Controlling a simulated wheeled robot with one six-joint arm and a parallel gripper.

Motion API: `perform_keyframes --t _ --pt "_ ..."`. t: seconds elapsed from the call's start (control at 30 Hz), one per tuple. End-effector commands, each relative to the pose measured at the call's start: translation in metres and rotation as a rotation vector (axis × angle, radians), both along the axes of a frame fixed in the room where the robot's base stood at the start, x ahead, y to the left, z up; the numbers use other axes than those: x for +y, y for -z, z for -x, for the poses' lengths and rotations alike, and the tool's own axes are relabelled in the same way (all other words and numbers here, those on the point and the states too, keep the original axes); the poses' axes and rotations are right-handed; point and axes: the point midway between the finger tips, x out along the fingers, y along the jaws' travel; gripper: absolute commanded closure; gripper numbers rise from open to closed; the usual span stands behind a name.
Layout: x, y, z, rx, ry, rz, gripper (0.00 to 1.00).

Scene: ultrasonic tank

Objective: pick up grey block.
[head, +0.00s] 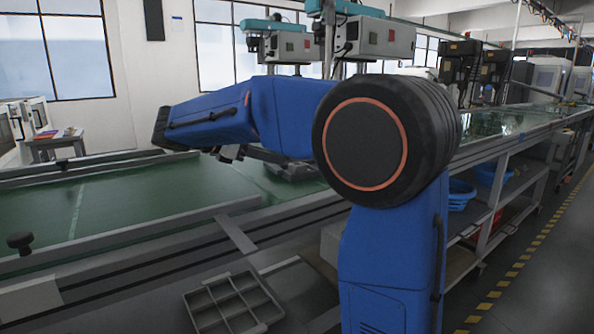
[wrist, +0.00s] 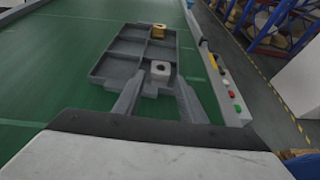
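A light grey block (wrist: 160,69) with a dark round hole in its top sits in a compartment at the near right of a dark grey divided tray (wrist: 108,67) in the wrist view. My gripper (wrist: 162,78) is open. Its two fingers point toward the block, one on each side of it in the picture; I cannot tell if they touch it or how high they are. In the head view my blue arm hides the block and most of the gripper.
A gold block (wrist: 158,31) sits at the far end of the same tray. The tray rests on a green work surface (wrist: 50,75), beside a control strip with coloured buttons (wrist: 232,92). An empty compartment tray (head: 233,304) lies at the front in the head view.

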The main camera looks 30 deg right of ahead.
Motion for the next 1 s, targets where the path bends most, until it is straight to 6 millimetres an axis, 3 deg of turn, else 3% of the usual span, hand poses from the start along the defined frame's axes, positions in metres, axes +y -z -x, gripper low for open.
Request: perform_keyframes --t 0.2,0.53,0.83,1.0 --pt "-0.032 0.013 0.001 0.000 0.002 0.001 0.62" --pt "-0.048 0.020 0.002 -0.001 0.000 0.000 0.62" --pt "-0.082 0.037 0.004 -0.001 0.001 0.000 0.62" --pt "-0.089 0.041 0.004 0.000 -0.001 0.000 0.62"
